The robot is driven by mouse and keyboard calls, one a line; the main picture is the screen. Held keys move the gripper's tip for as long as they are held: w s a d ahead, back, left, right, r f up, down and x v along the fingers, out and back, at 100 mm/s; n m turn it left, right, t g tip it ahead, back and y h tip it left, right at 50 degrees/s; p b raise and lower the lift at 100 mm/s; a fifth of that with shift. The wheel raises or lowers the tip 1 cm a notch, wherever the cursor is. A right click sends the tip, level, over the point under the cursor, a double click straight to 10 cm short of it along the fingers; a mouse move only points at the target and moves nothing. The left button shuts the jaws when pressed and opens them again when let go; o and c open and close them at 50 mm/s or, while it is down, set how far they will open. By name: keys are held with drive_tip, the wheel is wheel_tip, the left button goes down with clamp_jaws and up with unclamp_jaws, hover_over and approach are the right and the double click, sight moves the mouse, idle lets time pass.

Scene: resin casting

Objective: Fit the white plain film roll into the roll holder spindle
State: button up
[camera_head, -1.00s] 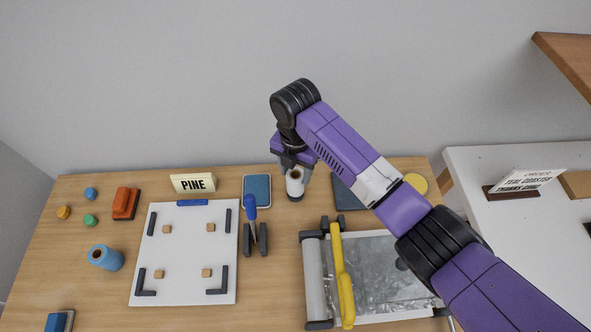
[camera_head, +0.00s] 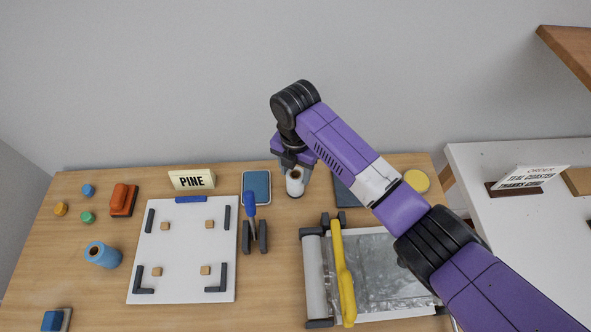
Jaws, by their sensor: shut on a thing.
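The white film roll (camera_head: 294,187) stands upright near the back of the table, its brown core opening facing up. My gripper (camera_head: 297,168) is above it, pointing down and shut on its upper part. A thin dark edge shows at the roll's foot; whether this is the roll holder is too small to tell. No bare spindle can be made out. The arm hides part of the area to the right of the roll.
A film frame (camera_head: 390,318) with a white roller and a yellow handle (camera_head: 345,280) lies front right. A blue pad (camera_head: 257,184), a blue-handled tool (camera_head: 250,203), a white board (camera_head: 184,245) and a blue roll (camera_head: 103,255) lie to the left.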

drive_tip(key=shift+f, duration=0.15)
drive_tip(key=o, duration=1.3)
drive_tip(key=shift+o, duration=0.2)
wheel_tip(320, 180, up, 8)
drive_tip(key=b, duration=0.1)
drive_tip(key=shift+f, duration=0.1)
